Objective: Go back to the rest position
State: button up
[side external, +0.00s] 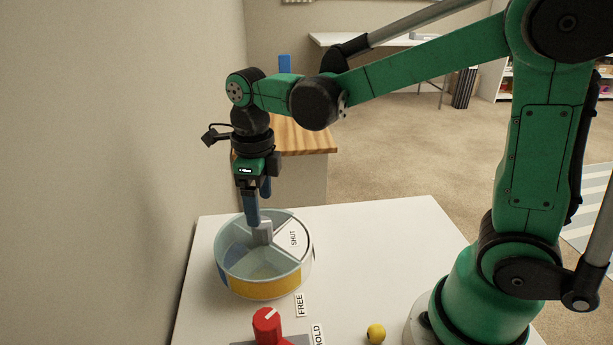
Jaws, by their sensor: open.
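My gripper (260,208) points straight down over a round divided container (264,290) on the white table. Its two blue fingers are apart, so it is open. The near fingertip is at a grey block-like piece (262,234) near the container's middle. I cannot tell whether they touch, or whether that piece is loose or part of the container. The container has clear walls with yellow and blue parts, and a white section marked SHUT (293,238). My arm is stretched out to the left, away from its base.
A red knob (266,325) stands at the front, beside labels FREE (300,305) and HOLD (318,335). A small yellow ball (376,334) lies on the white table (390,235). A wall (110,170) is close on the left. A wooden-topped cabinet (305,138) stands behind.

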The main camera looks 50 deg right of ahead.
jog(key=n, duration=0.2)
jog(key=s+r+n+t, duration=0.1)
jog(key=n, duration=0.1)
jog(key=shift+d, duration=0.3)
jog(key=s+d+n+t, duration=0.1)
jog(key=n+t, duration=0.1)
jog(key=n, duration=0.6)
jog(key=s+d+r+n+t, duration=0.1)
jog(key=s+n+t, duration=0.1)
jog(key=n, duration=0.7)
jog(key=s+d+n+t, duration=0.1)
jog(key=s+n+t, duration=0.1)
jog(key=n, duration=0.7)
jog(key=shift+r, duration=0.15)
